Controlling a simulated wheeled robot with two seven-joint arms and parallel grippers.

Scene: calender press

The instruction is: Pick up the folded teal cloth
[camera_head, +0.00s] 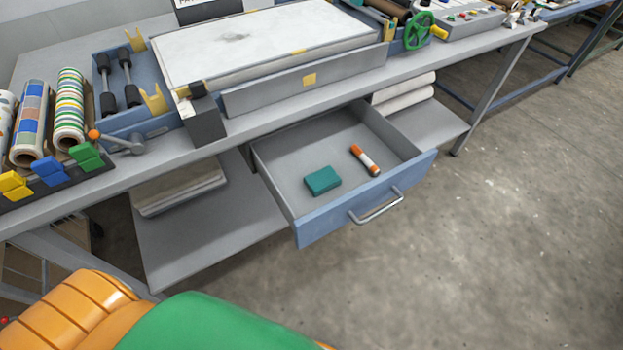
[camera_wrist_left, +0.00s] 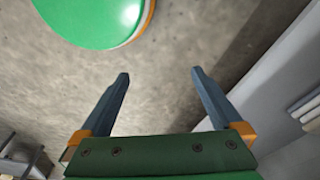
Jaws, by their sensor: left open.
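The folded teal cloth (camera_head: 322,181) lies flat in the open drawer (camera_head: 284,196) under the bench, in the left part of its floor near the front. Nothing covers it. My left gripper (camera_wrist_left: 158,78) shows in the left wrist view with its two fingers wide apart and nothing between them. Bare concrete floor is behind the fingers, and the cloth is not in that view. Neither gripper shows in the head view. My right gripper is in neither view.
An orange and white tube (camera_head: 365,160) lies right of the cloth. The blue drawer front (camera_head: 365,199) with its metal handle (camera_head: 377,207) sticks out from the bench (camera_head: 262,109). A lower shelf (camera_head: 205,235) is at left. Concrete floor (camera_head: 500,200) at right is clear.

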